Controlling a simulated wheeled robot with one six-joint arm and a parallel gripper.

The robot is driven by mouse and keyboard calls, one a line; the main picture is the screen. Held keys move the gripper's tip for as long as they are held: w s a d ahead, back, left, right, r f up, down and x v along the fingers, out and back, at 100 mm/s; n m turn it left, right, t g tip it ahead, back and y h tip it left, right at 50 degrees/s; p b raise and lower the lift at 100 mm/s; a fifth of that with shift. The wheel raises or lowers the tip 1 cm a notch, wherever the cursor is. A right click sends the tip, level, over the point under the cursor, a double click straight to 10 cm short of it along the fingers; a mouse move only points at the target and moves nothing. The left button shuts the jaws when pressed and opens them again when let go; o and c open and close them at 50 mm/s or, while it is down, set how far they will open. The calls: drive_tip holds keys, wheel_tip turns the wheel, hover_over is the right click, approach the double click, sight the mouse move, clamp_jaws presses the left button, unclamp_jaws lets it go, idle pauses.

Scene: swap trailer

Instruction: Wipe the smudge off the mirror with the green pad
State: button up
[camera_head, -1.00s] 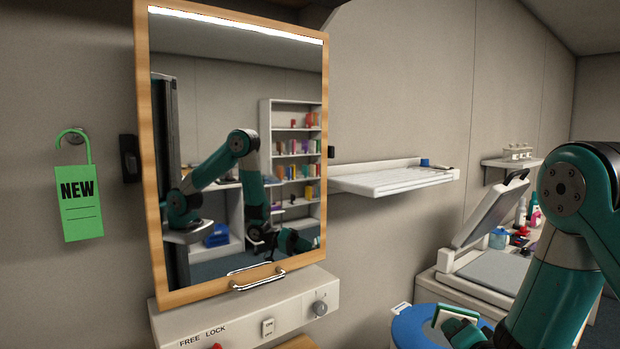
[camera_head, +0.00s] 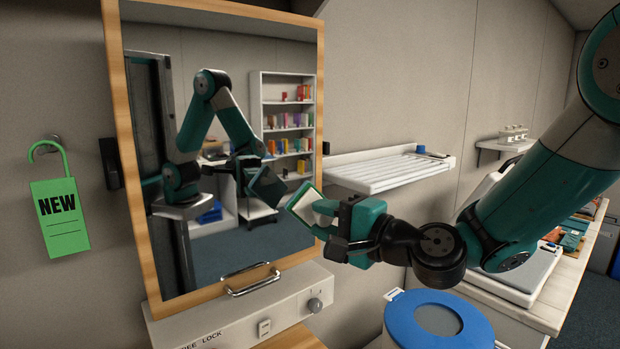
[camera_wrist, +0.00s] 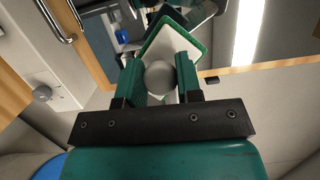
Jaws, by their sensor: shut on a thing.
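My gripper (camera_head: 325,217) is in front of the mirror's lower right side, shut on the round grey knob of the green-edged pad (camera_head: 301,203). The pad is tilted, its white back towards my gripper, and appears apart from the glass. In the wrist view the pad (camera_wrist: 160,48) lies ahead of the fingers (camera_wrist: 160,80), with the knob between them.
A metal handle (camera_head: 252,281) and a white control panel (camera_head: 300,300) are below the mirror. A green NEW tag (camera_head: 60,217) hangs at left. A slatted white shelf (camera_head: 385,172) is on the wall behind my arm. A blue-lidded bin (camera_head: 465,330) stands below my gripper.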

drive_tip(key=s+a+r+n+g+y, duration=0.1)
drive_tip(key=s+a+r+g+y, duration=0.15)
drive_tip(key=r, duration=0.35)
drive_tip(key=shift+t+h, duration=0.25)
drive_tip(key=shift+w+a+f+p, duration=0.15)
drive_tip(key=shift+w+a+p, duration=0.75)
drive_tip(key=shift+w+p, duration=0.1)
drive_tip(key=shift+w+a+f+p, duration=0.1)
drive_tip(key=shift+w+a+p, duration=0.8)
drive_tip(key=shift+w+p, duration=0.05)
drive_tip(key=shift+w+a+p, duration=0.55)
drive_tip(key=shift+w, duration=0.3)
drive_tip(key=shift+w+d, duration=0.1)
drive_tip(key=w+d, duration=0.1)
drive_tip(key=w+d+b, duration=0.1)
drive_tip(key=d, duration=0.1)
drive_tip(key=shift+s+a+r, duration=0.1)
drive_tip(key=shift+s+a, duration=0.45)
drive_tip(key=shift+a, duration=0.3)
drive_tip(key=shift+s+a, duration=0.5)
drive_tip(key=shift+a, duration=0.35)
